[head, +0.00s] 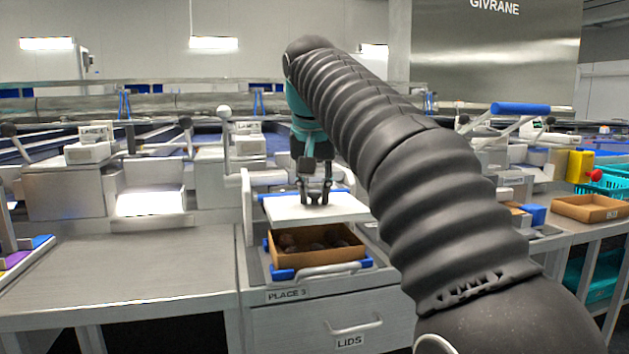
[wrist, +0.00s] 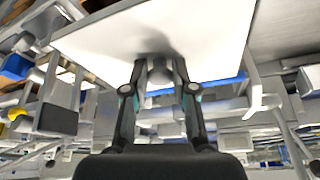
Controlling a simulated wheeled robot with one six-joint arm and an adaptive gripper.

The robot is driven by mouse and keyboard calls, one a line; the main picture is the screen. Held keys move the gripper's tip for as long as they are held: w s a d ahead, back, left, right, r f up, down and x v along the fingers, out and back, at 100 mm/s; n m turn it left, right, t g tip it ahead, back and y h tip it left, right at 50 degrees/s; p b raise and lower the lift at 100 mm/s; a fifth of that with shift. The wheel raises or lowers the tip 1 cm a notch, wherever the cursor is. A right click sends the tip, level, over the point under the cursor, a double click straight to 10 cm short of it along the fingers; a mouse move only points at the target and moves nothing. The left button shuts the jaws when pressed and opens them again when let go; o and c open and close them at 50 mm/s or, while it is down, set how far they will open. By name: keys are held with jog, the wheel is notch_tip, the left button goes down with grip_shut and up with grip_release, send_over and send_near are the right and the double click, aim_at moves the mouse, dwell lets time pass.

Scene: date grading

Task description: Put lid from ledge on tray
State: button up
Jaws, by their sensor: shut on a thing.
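A flat white lid (head: 340,208) is held level by my gripper (head: 314,198), whose fingers meet at its top middle. In the wrist view the lid (wrist: 205,30) spreads across the upper part, with my gripper (wrist: 160,72) shut on a small knob at its centre. Below the lid in the head view stands a brown tray (head: 330,257) with dark dates in it. The tray sits between blue pieces at the place labelled PLACE 3.
A drawer labelled LIDS (head: 340,325) is below the tray place. A bare steel counter (head: 130,268) lies to the left. Another brown tray (head: 588,208) and teal baskets (head: 610,182) are at the right. A metal handle (head: 328,269) is in front of the tray.

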aim_at(314, 206)
jog(key=shift+f+b, duration=1.5)
jog(key=shift+f, duration=0.75)
jog(key=shift+s+p, duration=0.2)
jog(key=shift+p, duration=0.1)
jog(key=shift+f+b, duration=0.4)
jog(key=shift+f, duration=0.35)
dwell(0.7)
jog(key=o, duration=1.4)
jog(key=shift+o, duration=0.2)
notch_tip(314, 206, up, 3)
jog(key=p, duration=0.3)
jog(key=shift+f, duration=0.1)
jog(key=shift+r, duration=2.1)
